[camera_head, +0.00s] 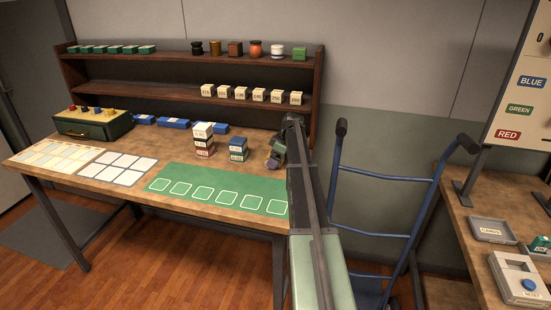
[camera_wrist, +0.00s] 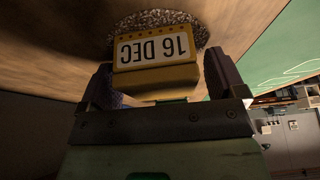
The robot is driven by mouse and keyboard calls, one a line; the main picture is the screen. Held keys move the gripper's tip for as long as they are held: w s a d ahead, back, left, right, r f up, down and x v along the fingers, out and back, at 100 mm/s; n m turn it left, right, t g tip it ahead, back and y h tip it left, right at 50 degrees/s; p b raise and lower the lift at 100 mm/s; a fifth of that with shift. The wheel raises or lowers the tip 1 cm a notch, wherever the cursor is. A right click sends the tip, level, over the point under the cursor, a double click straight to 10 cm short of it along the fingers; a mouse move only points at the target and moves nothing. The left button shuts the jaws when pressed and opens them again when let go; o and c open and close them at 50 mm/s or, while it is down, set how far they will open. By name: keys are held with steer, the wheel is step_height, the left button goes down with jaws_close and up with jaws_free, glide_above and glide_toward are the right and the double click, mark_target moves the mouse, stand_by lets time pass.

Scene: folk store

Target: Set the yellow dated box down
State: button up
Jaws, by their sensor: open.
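The yellow dated box (camera_wrist: 155,74) shows in the wrist view with a white label reading "16 DEC", upside down in the picture. It is between the two dark fingers of my gripper (camera_wrist: 160,84), which are open, one on each side with little gap. A round speckled grey patch (camera_wrist: 150,19) shows just beyond the box on the wooden surface; whether the box rests on it is hard to tell. In the head view my gripper (camera_head: 275,155) is low over the right back part of the workbench (camera_head: 150,178), and I cannot make out the yellow box there.
Stacked small boxes (camera_head: 203,140) and a blue-and-white stack (camera_head: 238,149) stand left of my gripper. A green mat (camera_head: 218,189) with outlined squares lies in front. The shelf (camera_head: 190,88) rises behind, and a blue hand truck (camera_head: 380,235) stands to the right.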

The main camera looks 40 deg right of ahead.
steer(key=shift+r+p, duration=0.35)
steer(key=p+v, duration=1)
steer(key=v, duration=0.1)
steer(key=shift+s+r+p, duration=0.15)
steer(key=shift+r+p, duration=0.15)
steer(key=shift+p, duration=0.05)
steer(key=s+a+f+m+g, duration=0.15)
steer(key=s+a, duration=0.25)
steer(key=a, duration=1.1)
steer(key=s+a+m+g, duration=0.15)
steer(key=s+a, duration=0.25)
steer(key=a, duration=1.1)
steer(key=s+a+m+h, duration=0.2)
steer(key=s+a+m, duration=0.2)
steer(key=s+a, duration=1.2)
steer(key=shift+s+a+g+h, duration=0.3)
steer(key=shift+a+h, duration=0.1)
steer(key=shift+a, duration=0.55)
